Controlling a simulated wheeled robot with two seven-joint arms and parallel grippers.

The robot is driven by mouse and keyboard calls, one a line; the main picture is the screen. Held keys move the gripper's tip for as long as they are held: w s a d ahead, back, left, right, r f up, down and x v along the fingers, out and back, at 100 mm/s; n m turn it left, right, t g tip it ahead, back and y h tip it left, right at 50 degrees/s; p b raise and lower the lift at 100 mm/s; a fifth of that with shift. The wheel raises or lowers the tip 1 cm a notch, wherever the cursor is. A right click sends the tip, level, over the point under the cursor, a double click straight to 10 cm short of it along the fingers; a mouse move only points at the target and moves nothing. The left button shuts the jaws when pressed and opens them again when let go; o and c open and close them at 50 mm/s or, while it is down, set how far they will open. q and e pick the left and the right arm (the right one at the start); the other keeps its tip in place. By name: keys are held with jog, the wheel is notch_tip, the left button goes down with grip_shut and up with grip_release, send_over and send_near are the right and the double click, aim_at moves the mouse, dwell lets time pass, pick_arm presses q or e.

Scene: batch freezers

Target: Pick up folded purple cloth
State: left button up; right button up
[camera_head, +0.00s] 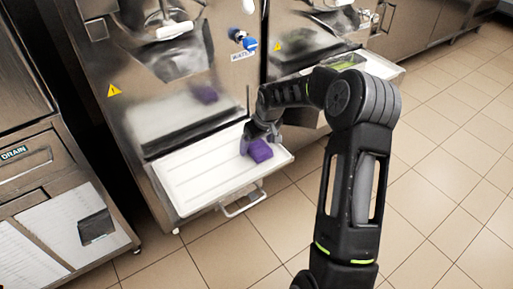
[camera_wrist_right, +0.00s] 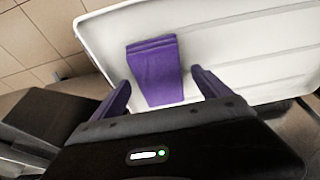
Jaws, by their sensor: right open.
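The folded purple cloth (camera_head: 260,151) lies on the white tray (camera_head: 190,182) near its right end. In the right wrist view the cloth (camera_wrist_right: 155,70) lies flat on the tray (camera_wrist_right: 235,45), just ahead of and between the fingers. My right gripper (camera_head: 256,137) is at the cloth, reaching in from the right. In the wrist view the right gripper (camera_wrist_right: 163,92) has its two purple-looking fingers spread apart, one on each side of the cloth's near end. I cannot tell whether the fingers touch the cloth. My left gripper is not in view.
The tray juts out from a steel freezer machine (camera_head: 130,110) with a blue-tipped tap (camera_head: 246,42). A metal handle (camera_head: 243,201) hangs below the tray. Another machine stands to the right. A steel cabinet (camera_head: 45,165) is at left. Tiled floor (camera_head: 450,190) is open at right.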

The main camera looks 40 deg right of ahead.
aim_at(257, 145)
jog(key=c, duration=1.6)
notch_tip(257, 145, up, 10)
jog(key=shift+p, duration=0.45)
jog(key=shift+m, duration=0.3)
